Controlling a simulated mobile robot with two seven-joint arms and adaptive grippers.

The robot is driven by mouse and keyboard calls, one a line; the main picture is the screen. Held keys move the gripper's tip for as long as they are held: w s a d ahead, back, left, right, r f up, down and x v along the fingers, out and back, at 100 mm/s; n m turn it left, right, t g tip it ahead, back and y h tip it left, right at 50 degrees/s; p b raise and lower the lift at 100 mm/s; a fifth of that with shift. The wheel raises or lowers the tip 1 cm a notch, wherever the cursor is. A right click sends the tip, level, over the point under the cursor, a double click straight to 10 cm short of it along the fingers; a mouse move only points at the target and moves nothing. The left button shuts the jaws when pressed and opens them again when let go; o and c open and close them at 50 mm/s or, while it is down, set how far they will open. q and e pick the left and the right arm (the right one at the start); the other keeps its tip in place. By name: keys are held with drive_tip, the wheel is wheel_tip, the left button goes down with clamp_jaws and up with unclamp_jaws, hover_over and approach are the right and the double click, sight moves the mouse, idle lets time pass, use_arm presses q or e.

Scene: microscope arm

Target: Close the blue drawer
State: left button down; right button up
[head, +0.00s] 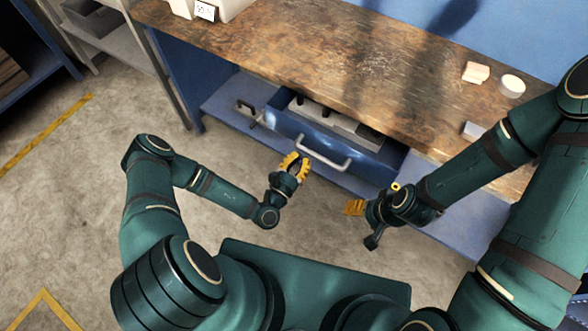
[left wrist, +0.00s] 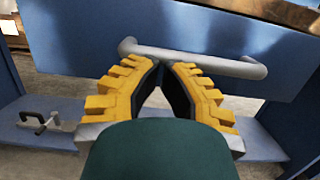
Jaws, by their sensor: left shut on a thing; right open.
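The blue drawer (head: 345,162) under the workbench is pulled partly out, with several things inside. Its pale bar handle (head: 325,155) crosses its front. The handle (left wrist: 235,67) and the blue drawer front (left wrist: 75,45) also show in the left wrist view. My left gripper (head: 297,161) is at the handle's left part, its yellow fingers drawn together at the tips (left wrist: 166,63). It is shut at the bar; the exact contact is hard to see. My right gripper (head: 354,208) is open and empty, to the right of the handle and apart from the drawer.
The wooden worktop (head: 310,65) spans above the drawer. A white round piece (head: 512,86) and a pale block (head: 475,72) lie on its right. A blue lower shelf (head: 228,105) carries a small dark-handled item (head: 247,110). Bare floor (head: 85,190) is clear at left.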

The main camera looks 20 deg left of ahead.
sight(323, 128)
use_arm(q)
drive_tip(key=shift+w, duration=0.2)
drive_tip(key=x, duration=0.4)
drive_tip(key=f+x, duration=0.1)
drive_tip(key=x, duration=0.3)
drive_tip(key=f+x, duration=0.1)
drive_tip(key=x, duration=0.3)
drive_tip(key=shift+w+d+f, duration=0.15)
drive_tip(key=shift+w+d, duration=0.05)
drive_tip(key=shift+w, duration=0.3)
drive_tip(key=shift+w+r, duration=0.1)
drive_tip(key=shift+r, duration=0.1)
